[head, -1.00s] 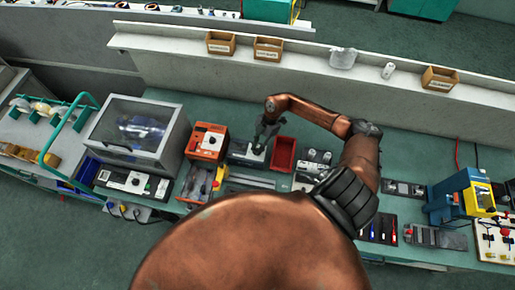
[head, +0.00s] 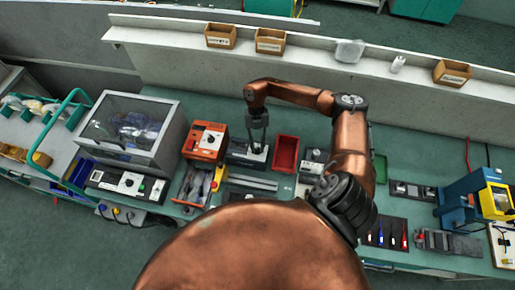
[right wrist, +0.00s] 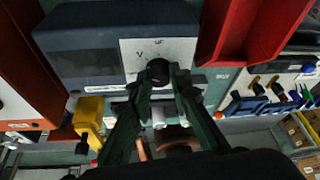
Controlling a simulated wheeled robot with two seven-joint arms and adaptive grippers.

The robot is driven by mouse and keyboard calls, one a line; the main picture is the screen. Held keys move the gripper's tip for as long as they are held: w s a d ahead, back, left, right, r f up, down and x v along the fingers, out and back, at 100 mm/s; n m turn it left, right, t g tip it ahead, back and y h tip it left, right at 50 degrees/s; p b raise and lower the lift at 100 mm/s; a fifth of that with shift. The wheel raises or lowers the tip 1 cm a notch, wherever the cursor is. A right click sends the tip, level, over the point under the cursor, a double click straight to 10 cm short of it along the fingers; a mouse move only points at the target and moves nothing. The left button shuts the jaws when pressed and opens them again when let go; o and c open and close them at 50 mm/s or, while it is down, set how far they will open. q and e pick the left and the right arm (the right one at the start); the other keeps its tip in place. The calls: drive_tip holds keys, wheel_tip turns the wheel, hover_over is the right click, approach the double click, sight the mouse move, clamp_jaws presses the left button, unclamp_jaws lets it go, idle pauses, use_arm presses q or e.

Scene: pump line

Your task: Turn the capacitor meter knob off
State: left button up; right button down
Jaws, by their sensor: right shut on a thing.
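The capacitor meter (head: 236,158) is a dark box on the green bench, between the orange instrument and the red bin. In the right wrist view its dark display side (right wrist: 88,57) and white panel (right wrist: 140,50) with "µF" and "V" marks fill the upper middle. The round black knob (right wrist: 158,71) sits on that panel. My right gripper (right wrist: 160,88) has its fingertips on either side of the knob, shut on it. In the head view the right gripper (head: 258,145) reaches down onto the meter and hides the knob. My left gripper is not in view.
The orange instrument (head: 205,141) stands left of the meter and the red bin (head: 285,154) close on its right. A clear-lidded cabinet (head: 130,125) stands further left. A shelf with small boxes (head: 270,41) runs behind.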

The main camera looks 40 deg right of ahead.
drive_tip(key=n+h+b, duration=0.1)
drive_tip(key=n, duration=0.1)
drive_tip(key=shift+w+f+n, duration=0.1)
drive_tip(key=shift+n, duration=0.3)
drive_tip(key=shift+a+n+g+h+b, duration=0.1)
drive_tip(key=shift+n+g+h+b, duration=0.4)
drive_tip(key=shift+n+b, duration=0.75)
drive_tip(key=shift+n, duration=0.35)
drive_tip(key=c, duration=1.8)
unclamp_jaws()
drive_tip(key=shift+o, duration=0.2)
drive_tip(key=v, duration=1.2)
drive_tip(key=shift+a, duration=0.2)
drive_tip(key=shift+s, duration=0.25)
